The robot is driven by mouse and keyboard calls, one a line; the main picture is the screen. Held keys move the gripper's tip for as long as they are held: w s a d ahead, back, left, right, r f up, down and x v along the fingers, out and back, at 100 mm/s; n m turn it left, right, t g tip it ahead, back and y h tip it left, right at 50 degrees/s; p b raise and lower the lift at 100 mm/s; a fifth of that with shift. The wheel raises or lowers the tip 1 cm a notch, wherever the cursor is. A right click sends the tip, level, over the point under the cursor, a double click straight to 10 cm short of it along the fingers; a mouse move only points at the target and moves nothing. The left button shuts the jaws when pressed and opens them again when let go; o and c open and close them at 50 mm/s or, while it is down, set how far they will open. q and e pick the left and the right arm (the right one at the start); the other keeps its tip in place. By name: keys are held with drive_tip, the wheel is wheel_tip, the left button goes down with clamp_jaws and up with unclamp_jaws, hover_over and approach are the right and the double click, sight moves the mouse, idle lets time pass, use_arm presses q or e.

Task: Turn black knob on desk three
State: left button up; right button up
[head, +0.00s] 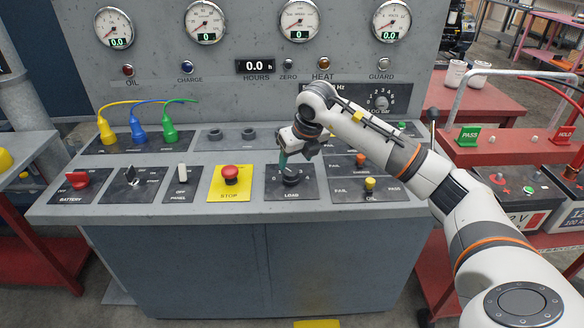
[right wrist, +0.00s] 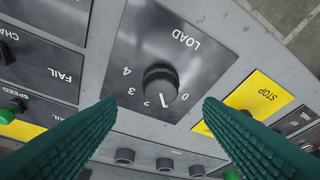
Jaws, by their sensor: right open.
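The black round knob (head: 291,176) sits on the dark LOAD plate (head: 300,193) on the sloping desk of the grey console. In the right wrist view the knob (right wrist: 160,86) stands on the LOAD plate (right wrist: 140,40), with numbers from 0 to 4 around its rim. A white mark shows at its edge near the 1 position. My right gripper (head: 284,160) hovers over the knob in the head view, partly covering it. In the right wrist view its green ribbed fingers (right wrist: 159,104) are open, one to each side of the knob and apart from it. My left gripper is out of view.
The red STOP button (head: 230,174) on a yellow plate is left of the LOAD plate. A yellow-capped OIL switch (head: 370,184) is to the right. Bare grey desk surrounds the plates.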

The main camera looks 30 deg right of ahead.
sight(291, 171)
drive_tip(key=x, duration=0.5)
drive_tip(key=shift+w+f, duration=0.1)
drive_tip(key=shift+f, duration=0.3)
drive_tip(key=c, duration=1)
drive_tip(key=shift+o, duration=0.2)
drive_tip(key=shift+n, duration=0.3)
drive_tip(key=n+y+b, duration=0.1)
drive_tip(key=n, duration=0.1)
drive_tip(key=shift+d+n, duration=0.1)
drive_tip(key=shift+n, duration=0.3)
drive_tip(key=shift+w+r+n+g+y+b, duration=0.1)
drive_tip(key=shift+n+g+y+b, duration=0.3)
drive_tip(key=shift+n, duration=0.7)
drive_tip(key=shift+n+y+b, duration=0.15)
drive_tip(key=shift+n+y, duration=0.45)
drive_tip(key=shift+n, duration=0.5)
